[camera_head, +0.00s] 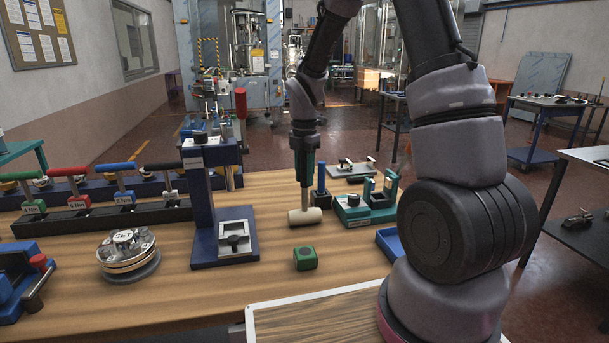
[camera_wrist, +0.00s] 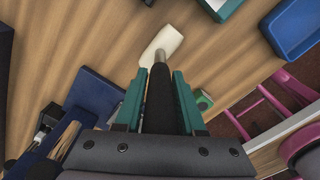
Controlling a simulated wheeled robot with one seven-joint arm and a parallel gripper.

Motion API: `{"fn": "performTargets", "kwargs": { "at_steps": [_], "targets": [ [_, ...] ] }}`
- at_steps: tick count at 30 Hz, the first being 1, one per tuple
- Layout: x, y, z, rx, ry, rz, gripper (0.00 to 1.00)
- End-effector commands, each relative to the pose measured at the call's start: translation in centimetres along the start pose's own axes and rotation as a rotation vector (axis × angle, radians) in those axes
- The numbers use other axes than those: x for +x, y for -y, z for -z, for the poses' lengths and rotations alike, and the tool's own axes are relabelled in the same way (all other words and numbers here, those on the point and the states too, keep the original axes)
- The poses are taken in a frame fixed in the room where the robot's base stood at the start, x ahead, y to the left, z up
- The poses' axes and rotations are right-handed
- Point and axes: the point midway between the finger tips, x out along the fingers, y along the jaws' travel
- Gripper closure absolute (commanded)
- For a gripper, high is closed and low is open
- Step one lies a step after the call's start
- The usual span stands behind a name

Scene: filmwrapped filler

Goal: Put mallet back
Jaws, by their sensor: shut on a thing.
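The mallet has a pale cylindrical head (camera_head: 305,216) and a handle with a dark grip (camera_wrist: 160,97). In the head view it hangs upright, head down, at or just above the wooden table; I cannot tell whether it touches. My gripper (camera_head: 303,160) points down and is shut on the handle. In the wrist view, the teal fingers (camera_wrist: 158,95) stand on both sides of the dark grip, and the pale head shows beyond them. A dark blue upright post (camera_head: 320,188) stands just right of the mallet. I cannot tell which thing is the mallet's holder.
A blue press stand (camera_head: 203,210) is left of the mallet. A green cube (camera_head: 305,258) lies in front. A green fixture (camera_head: 366,208) and a blue tray (camera_head: 390,242) are at the right. Several coloured-handled tools (camera_head: 75,205) line the left. Bare table (camera_head: 210,300) is in front.

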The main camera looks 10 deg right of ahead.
Motion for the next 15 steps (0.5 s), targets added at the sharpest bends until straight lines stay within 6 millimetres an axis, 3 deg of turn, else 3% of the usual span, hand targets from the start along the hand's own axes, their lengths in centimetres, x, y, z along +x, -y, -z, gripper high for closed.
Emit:
{"fn": "performTargets", "kwargs": {
  "at_steps": [9,10,11,12,15],
  "targets": [
    [0.26,-0.02,-0.02,0.001,0.000,0.000,1.00],
    [0.25,0.00,-0.02,0.001,0.000,0.000,0.50],
    [0.24,0.00,-0.02,0.001,0.000,0.000,0.39],
    [0.23,0.00,-0.02,0.001,0.000,0.000,0.32],
    [0.22,0.00,-0.02,0.001,0.000,0.000,0.32]
  ]
}}
